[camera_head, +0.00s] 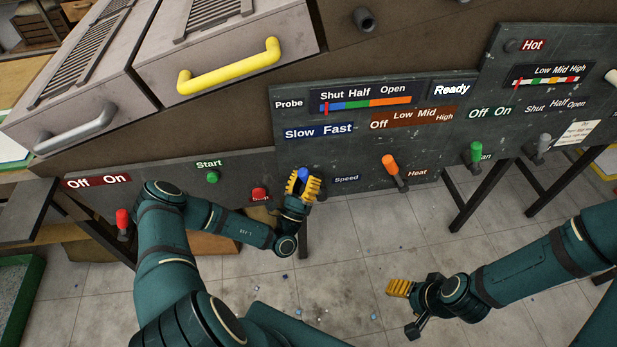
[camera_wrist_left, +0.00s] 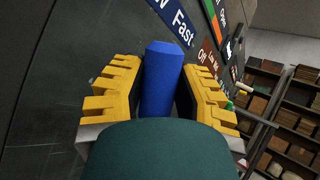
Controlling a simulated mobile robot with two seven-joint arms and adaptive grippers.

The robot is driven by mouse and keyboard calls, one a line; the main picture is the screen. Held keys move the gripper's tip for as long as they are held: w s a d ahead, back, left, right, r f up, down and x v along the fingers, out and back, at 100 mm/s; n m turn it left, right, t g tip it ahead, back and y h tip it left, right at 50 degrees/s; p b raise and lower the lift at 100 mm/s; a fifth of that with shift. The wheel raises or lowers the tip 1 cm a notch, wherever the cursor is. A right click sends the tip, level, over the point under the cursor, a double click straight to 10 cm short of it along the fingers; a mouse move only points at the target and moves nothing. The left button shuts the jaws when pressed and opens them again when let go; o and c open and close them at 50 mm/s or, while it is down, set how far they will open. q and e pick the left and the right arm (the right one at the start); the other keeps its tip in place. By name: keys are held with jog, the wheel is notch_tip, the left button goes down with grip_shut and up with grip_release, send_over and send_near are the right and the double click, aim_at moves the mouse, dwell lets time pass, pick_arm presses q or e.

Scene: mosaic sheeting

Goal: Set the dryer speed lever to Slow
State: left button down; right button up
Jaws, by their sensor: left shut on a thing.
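The dryer speed lever has a blue handle (camera_head: 303,173) and sits below the Slow/Fast label (camera_head: 318,131), beside the small Speed label (camera_head: 346,178). My left gripper (camera_head: 303,186) is at this lever, its yellow fingers shut on the blue handle. In the left wrist view the blue handle (camera_wrist_left: 162,80) stands between the two yellow finger pads, its top clear of them. Most of the lever's base is hidden by the gripper, so I cannot tell its setting. My right gripper (camera_head: 400,288) is away from the panel, low over the floor; its finger gap is not clear.
The orange heat lever (camera_head: 390,164) and the green fan lever (camera_head: 475,153) stand to the right on the same panel. A red lever (camera_head: 122,222), a green start button (camera_head: 212,177) and a red stop button (camera_head: 259,194) are to the left. A yellow drawer handle (camera_head: 228,68) juts out above.

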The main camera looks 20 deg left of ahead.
pick_arm(q)
jog(key=shift+a, duration=0.1)
jog(key=c, duration=0.6)
grip_release()
jog(key=shift+c, duration=0.2)
jog(key=v, duration=1.2)
